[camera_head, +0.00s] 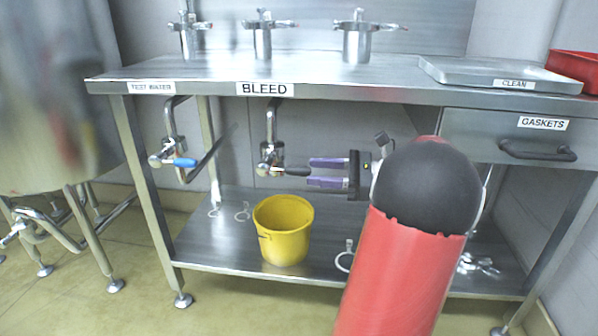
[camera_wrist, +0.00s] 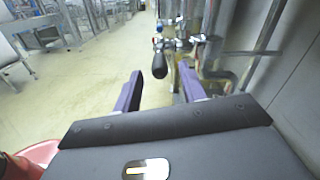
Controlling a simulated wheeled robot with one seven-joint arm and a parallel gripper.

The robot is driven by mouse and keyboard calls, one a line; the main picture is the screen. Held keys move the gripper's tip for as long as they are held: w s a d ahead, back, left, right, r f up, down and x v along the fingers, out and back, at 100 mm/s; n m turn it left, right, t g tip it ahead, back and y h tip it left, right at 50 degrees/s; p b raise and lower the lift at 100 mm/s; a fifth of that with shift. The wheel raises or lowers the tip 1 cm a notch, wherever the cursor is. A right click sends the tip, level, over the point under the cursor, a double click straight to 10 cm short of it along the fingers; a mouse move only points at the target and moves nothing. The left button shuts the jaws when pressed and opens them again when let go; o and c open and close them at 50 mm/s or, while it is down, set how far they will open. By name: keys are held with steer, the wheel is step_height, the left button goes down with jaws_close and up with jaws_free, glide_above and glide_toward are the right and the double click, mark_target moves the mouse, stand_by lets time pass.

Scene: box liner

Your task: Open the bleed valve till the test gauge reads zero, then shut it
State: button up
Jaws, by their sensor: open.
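The bleed valve (camera_head: 270,155) hangs on a pipe under the bench, below the BLEED label (camera_head: 265,89). Its black handle (camera_head: 297,171) points right, toward my gripper. In the wrist view the black handle (camera_wrist: 160,66) points toward the camera, ahead of and between the fingers. My gripper (camera_head: 310,172) has purple fingers, open and empty, just right of the handle in the head view. It also shows in the wrist view (camera_wrist: 163,88). Whether a finger touches the handle, I cannot tell. No test gauge can be made out; a large blurred shape covers the head view's left side.
A blue-handled valve (camera_head: 180,162) hangs left, under the TEST WATER label (camera_head: 152,88). A yellow bucket (camera_head: 283,230) stands on the lower shelf (camera_head: 210,245) below the bleed valve. The gaskets drawer (camera_head: 470,136) is at right. Metal fittings, a CLEAN tray (camera_head: 445,72) and a red bin (camera_head: 575,68) stand on top.

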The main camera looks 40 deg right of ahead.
mark_target(301, 171)
steer(key=shift+x, duration=2.2)
jaws_close()
